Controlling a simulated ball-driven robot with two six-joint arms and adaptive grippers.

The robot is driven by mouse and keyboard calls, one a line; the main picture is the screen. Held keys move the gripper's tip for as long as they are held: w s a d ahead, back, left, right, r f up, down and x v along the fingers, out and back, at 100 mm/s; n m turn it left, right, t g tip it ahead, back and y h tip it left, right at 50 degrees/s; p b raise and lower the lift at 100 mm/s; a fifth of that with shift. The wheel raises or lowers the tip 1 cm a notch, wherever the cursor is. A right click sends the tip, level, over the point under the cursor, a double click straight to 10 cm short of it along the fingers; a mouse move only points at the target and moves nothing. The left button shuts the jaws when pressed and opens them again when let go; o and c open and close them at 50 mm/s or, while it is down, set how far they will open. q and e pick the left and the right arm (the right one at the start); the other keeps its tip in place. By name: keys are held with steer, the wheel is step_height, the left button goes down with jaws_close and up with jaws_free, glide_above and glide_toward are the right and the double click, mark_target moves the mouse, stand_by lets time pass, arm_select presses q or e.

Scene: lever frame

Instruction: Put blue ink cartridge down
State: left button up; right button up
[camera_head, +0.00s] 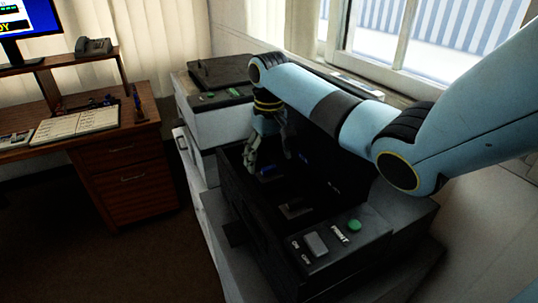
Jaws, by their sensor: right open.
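A small blue item (268,171), which looks like the blue ink cartridge, lies low inside the black open printer (262,222). Another small blue patch (304,156) shows farther right in the dark interior; I cannot tell what it is. My right gripper (262,160) points down into the left part of the printer, close to the blue item. It is open, with its fingers apart. I cannot tell whether a finger touches the item. My left gripper is not in view.
The printer's front panel has a green PRINT button (354,225) and a grey on/off switch (316,243). A second machine (212,100) stands behind. A wooden desk (118,155) with an open book (75,124) and phone (93,46) is left. The floor between is clear.

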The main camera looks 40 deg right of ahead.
mark_target(269, 167)
step_height(269, 167, up, 9)
steer(key=p, duration=0.7)
steer(key=shift+f, duration=0.2)
